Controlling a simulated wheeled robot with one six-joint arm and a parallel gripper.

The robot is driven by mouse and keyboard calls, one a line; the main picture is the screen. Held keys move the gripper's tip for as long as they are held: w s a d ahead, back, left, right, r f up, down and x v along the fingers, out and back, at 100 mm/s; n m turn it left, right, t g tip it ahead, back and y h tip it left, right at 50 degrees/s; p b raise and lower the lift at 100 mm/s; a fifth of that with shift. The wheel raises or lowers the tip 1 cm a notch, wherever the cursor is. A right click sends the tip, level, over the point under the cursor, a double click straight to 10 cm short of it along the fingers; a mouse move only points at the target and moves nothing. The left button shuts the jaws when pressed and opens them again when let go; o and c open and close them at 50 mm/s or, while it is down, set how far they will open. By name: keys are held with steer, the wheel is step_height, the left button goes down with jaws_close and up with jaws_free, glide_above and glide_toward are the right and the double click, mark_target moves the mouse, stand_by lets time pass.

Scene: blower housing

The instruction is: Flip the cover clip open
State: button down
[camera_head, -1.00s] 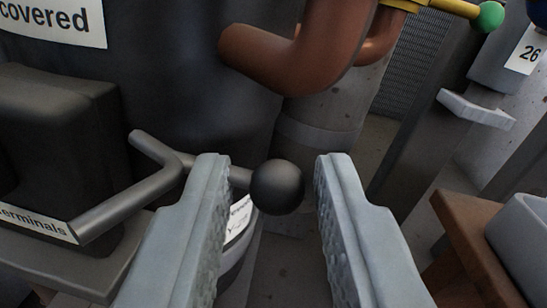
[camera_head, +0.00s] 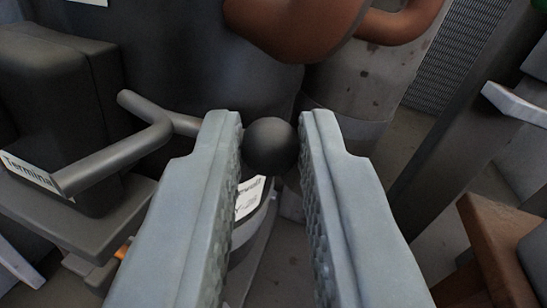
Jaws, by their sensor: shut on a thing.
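The cover clip (camera_head: 115,155) is a dark grey bent bar with a branching rod that ends in a black ball knob (camera_head: 270,146). The bar runs along the front of a black box-shaped cover (camera_head: 60,110) at the left. My gripper (camera_head: 270,140) is shut on the black knob, with one finger on each side near the tips. The rod leading to the knob passes behind the left finger, which hides part of it.
A grey ledge (camera_head: 85,215) lies below the cover. Brown pipes (camera_head: 300,25) curve above the knob. A brown wooden piece (camera_head: 495,245) stands at lower right. Floor shows between the fingers.

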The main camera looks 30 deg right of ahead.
steer(key=shift+w+n+y, duration=0.15)
steer(key=shift+n+y, duration=0.15)
steer(key=shift+y, duration=0.1)
steer(key=c, duration=1.6)
jaws_free()
steer(key=v, duration=1.7)
steer(key=shift+f, duration=0.2)
